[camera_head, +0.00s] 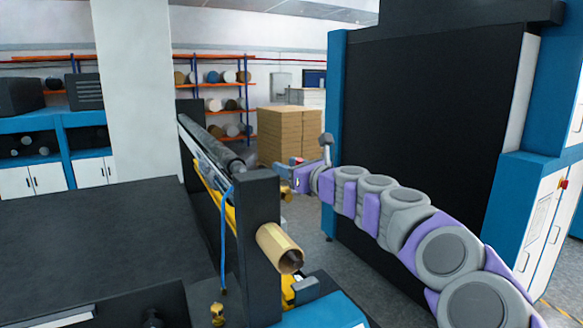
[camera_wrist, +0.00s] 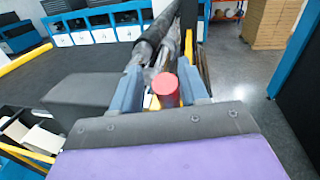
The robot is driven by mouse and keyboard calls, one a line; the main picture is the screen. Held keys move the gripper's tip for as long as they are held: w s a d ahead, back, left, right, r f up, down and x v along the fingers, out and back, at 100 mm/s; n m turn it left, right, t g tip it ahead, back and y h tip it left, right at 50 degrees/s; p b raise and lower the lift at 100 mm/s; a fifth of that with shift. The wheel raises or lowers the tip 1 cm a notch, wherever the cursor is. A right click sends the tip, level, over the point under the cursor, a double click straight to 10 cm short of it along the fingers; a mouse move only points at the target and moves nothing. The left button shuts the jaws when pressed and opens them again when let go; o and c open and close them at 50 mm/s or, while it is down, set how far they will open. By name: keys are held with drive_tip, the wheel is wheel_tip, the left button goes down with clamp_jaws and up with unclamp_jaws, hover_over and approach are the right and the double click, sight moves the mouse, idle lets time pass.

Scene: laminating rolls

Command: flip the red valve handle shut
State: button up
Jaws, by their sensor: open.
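The red valve handle (camera_wrist: 166,91) shows in the wrist view as a short, round-ended red piece. It appears between the two blue fingers of my gripper (camera_wrist: 162,88), closer to the right finger, with a gap on the left. I cannot tell whether it touches the right finger. A bit of yellow shows just left of it. In the head view my gripper (camera_head: 298,178) is at the far end of my arm, beside the roller machine. My gripper is open.
A dark roller (camera_head: 210,142) runs back from a black end post (camera_head: 258,225). A cardboard core (camera_head: 279,248) sticks out of the post, and a blue hose (camera_head: 224,240) hangs beside it. A large black and blue cabinet (camera_head: 430,140) stands right. Stacked cartons (camera_head: 286,135) stand behind.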

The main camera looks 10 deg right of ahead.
drive_tip(key=shift+w, duration=0.1)
drive_tip(key=shift+c, duration=1.4)
drive_tip(key=shift+d, duration=0.5)
drive_tip(key=c, duration=0.3)
clamp_jaws()
drive_tip(key=shift+a, duration=0.15)
drive_tip(key=shift+a+b, duration=0.1)
drive_tip(key=shift+b, duration=0.8)
